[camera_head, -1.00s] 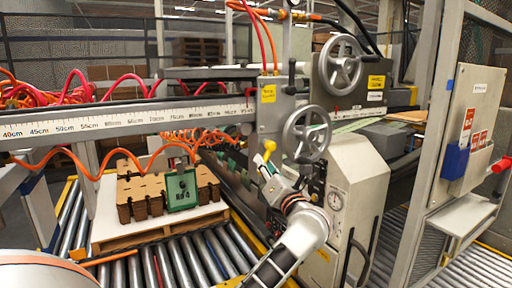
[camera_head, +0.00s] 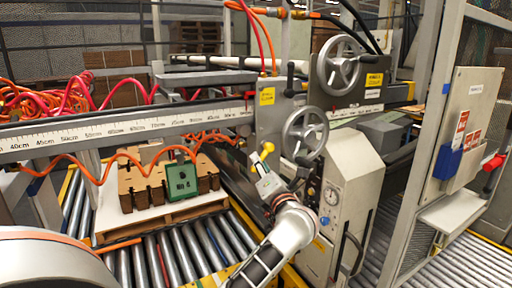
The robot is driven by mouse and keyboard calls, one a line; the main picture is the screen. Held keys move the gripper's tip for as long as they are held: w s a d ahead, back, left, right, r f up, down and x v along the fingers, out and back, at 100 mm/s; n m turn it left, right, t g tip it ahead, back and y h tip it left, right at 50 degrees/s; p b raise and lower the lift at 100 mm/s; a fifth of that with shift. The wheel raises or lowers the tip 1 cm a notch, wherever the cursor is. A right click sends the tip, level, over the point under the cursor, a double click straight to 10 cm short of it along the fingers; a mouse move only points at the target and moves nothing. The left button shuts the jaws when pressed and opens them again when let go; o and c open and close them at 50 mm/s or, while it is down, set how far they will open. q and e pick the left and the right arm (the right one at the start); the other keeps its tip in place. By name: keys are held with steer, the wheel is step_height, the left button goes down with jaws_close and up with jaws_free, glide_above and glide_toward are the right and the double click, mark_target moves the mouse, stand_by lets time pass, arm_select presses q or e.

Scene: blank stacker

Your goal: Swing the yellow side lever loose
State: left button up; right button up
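The yellow side lever (camera_head: 267,147) shows as a yellow knob on a short stem, at the side of the grey machine head, left of the lower handwheel.
The lower handwheel (camera_head: 305,133) and upper handwheel (camera_head: 341,64) are close to the right. A ruled beam (camera_head: 120,127) runs left, with orange and red hoses. Brown blanks (camera_head: 140,192) and a green block (camera_head: 181,181) sit on a pallet over rollers. A gauge cabinet (camera_head: 352,180) stands right.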

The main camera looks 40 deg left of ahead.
arm_select(q)
steer(key=s+d+r+m+h, duration=0.2)
steer(key=s+d+m, duration=0.4)
steer(key=m, duration=0.1)
steer(key=shift+s+d+r, duration=0.35)
steer(key=shift+r, duration=0.05)
arm_select(e)
steer(key=shift+s+a, duration=0.15)
steer(key=shift+a, duration=0.1)
stand_by(0.9)
steer(key=shift+d+f, duration=0.1)
steer(key=shift+d, duration=0.15)
